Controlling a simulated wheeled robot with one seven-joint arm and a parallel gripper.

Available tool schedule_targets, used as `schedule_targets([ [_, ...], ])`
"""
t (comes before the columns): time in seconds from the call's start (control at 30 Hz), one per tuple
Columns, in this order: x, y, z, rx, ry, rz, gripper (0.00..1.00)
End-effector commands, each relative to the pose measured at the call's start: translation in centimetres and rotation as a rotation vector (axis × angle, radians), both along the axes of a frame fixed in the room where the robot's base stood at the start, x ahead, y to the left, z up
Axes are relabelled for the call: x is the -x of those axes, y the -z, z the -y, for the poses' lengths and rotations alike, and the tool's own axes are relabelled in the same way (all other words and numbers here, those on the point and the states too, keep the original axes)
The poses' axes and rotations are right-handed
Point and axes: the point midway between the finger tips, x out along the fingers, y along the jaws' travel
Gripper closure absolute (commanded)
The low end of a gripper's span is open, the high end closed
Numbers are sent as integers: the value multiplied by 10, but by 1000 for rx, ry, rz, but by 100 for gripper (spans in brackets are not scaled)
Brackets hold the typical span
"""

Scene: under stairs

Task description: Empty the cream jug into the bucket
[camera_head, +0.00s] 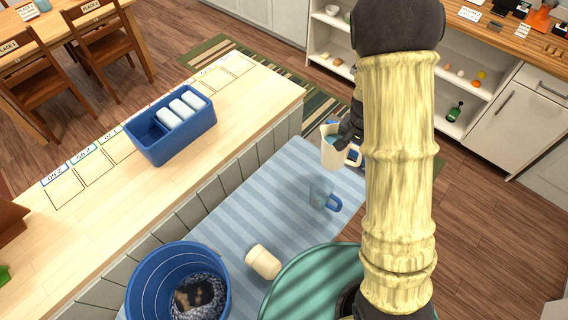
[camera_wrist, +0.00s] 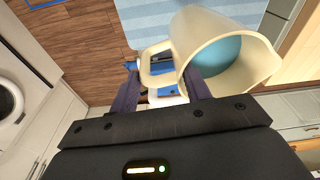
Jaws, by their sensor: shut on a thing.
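The cream jug (camera_head: 331,154) is held in the air over the far end of the striped cloth, roughly upright. Blue contents show inside it, and they also show in the wrist view, where the jug (camera_wrist: 210,32) fills the upper right. My gripper (camera_wrist: 165,84) is shut on the jug's handle. In the head view my gripper (camera_head: 352,130) is partly hidden behind my arm. The blue bucket (camera_head: 146,287) stands at the lower left, well apart from the jug, with a dark, patterned thing inside.
A cream cup (camera_head: 263,262) lies on its side right of the bucket. A see-through blue mug (camera_head: 321,192) stands on the striped cloth (camera_head: 255,205). A round green top (camera_head: 305,285) is at the front. A blue caddy (camera_head: 160,149) with white items sits on the wooden counter.

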Motion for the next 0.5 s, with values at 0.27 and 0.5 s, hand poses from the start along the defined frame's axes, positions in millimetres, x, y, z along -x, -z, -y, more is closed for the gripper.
schedule_targets([
  [0.27, -31, -15, 24, -5, -145, 6, 100],
  [0.5, -61, -29, 59, -10, -316, 7, 100],
])
